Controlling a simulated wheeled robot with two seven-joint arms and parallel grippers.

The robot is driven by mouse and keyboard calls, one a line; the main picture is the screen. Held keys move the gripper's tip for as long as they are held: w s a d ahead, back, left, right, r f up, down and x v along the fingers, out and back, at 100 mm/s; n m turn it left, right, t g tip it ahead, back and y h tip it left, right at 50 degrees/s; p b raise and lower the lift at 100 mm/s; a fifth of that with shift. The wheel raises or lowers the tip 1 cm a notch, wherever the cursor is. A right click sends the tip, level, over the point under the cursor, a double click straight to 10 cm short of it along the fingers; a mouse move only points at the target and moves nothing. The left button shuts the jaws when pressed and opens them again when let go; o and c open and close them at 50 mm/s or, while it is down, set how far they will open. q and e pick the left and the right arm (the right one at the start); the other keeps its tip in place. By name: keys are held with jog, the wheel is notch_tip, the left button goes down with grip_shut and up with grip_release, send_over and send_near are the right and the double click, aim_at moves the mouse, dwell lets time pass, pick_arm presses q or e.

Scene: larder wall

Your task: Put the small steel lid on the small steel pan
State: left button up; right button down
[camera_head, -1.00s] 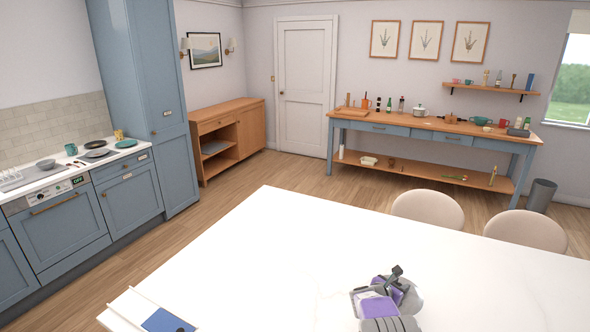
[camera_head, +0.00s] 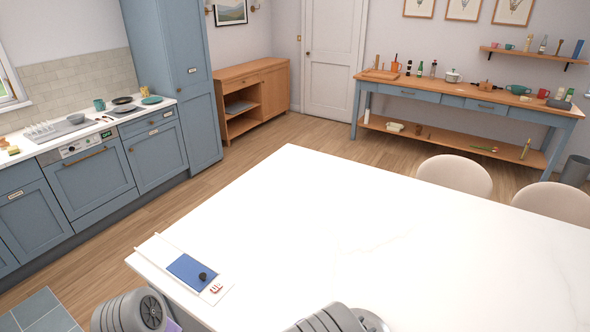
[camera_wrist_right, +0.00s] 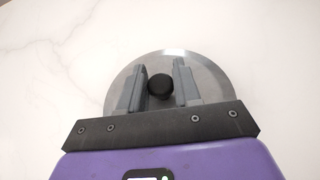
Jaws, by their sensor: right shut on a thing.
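My right gripper (camera_wrist_right: 160,88) is shut on the black knob (camera_wrist_right: 160,87) of a round steel lid (camera_wrist_right: 160,61), seen in the right wrist view above the white marble table top. Its fingers stand on either side of the knob. In the head view the lid (camera_head: 371,321) shows only in part at the bottom edge, beside my right arm's grey links. A small grey pan or bowl (camera_head: 76,118) stands on the left counter; I cannot tell if it is the small steel pan. My left arm shows at the lower left, its fingers out of view.
The white table (camera_head: 400,230) is mostly clear. Two chairs (camera_head: 455,175) stand at the far side. A blue-framed bench (camera_head: 455,97) with pots and bottles stands at the back right.

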notch_tip(320, 180, up, 10)
jog(key=w+n+t+y, duration=0.1)
jog(key=n+t+y, duration=0.3)
jog(key=n+y, duration=0.2)
jog(key=shift+w+f+n+t, duration=0.2)
jog(key=shift+w+n+t, duration=0.1)
jog(key=shift+w+n, duration=0.1)
